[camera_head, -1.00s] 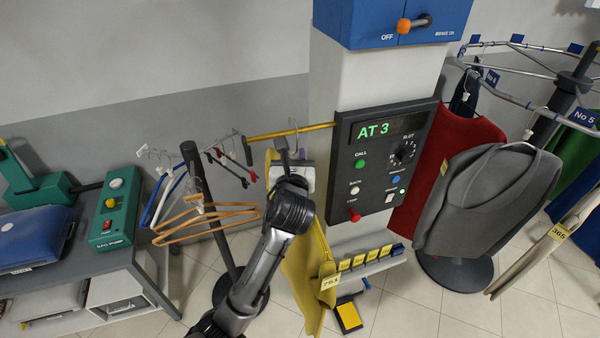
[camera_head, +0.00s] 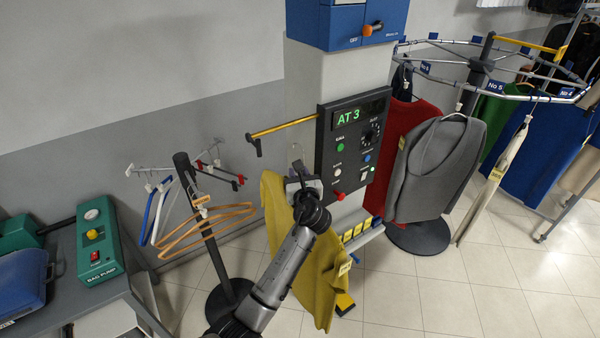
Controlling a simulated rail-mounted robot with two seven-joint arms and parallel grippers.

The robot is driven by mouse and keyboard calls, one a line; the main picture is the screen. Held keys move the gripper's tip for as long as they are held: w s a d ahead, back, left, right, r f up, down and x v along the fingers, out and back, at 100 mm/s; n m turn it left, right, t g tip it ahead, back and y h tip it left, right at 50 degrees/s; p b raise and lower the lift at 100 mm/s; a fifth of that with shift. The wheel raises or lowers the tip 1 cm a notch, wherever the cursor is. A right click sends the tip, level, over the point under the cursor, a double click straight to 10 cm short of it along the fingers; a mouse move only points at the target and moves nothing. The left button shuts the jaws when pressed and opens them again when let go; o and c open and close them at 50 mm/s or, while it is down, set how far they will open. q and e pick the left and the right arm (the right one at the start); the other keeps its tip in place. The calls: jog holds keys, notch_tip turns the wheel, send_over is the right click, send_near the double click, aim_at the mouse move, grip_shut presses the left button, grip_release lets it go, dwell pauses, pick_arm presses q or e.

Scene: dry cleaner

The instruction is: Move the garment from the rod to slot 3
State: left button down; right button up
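The garment (camera_head: 318,262) is mustard yellow with a yellow number tag (camera_head: 345,268). It hangs from a hanger whose wire hook (camera_head: 297,152) shows just above my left gripper (camera_head: 300,182). The gripper appears shut on the hanger's neck; its fingertips are partly hidden. The hook is below the yellow rod (camera_head: 285,128) and looks clear of it. The rod juts left from the control panel (camera_head: 352,148), which reads "AT 3". The round conveyor rail (camera_head: 455,84) at the right has blue slot labels, with No 5 and No 4 readable. I cannot make out a slot 3 label. My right gripper is not in view.
A red garment (camera_head: 403,122), a grey jacket (camera_head: 437,165) and other clothes hang from the conveyor. A stand (camera_head: 188,190) with empty hangers is left of my arm. A yellow bar (camera_head: 530,45) is at the conveyor's far right. A green bag pump (camera_head: 100,240) is at the left.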

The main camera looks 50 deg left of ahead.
pick_arm(q)
jog(key=shift+s+a+r, duration=0.15)
jog(key=shift+s+r, duration=0.1)
jog(key=shift+s, duration=0.25)
jog(key=s+a, duration=0.1)
jog(key=s, duration=0.9)
jog(key=shift+s+a, duration=0.2)
jog(key=shift+s, duration=0.15)
dwell(0.7)
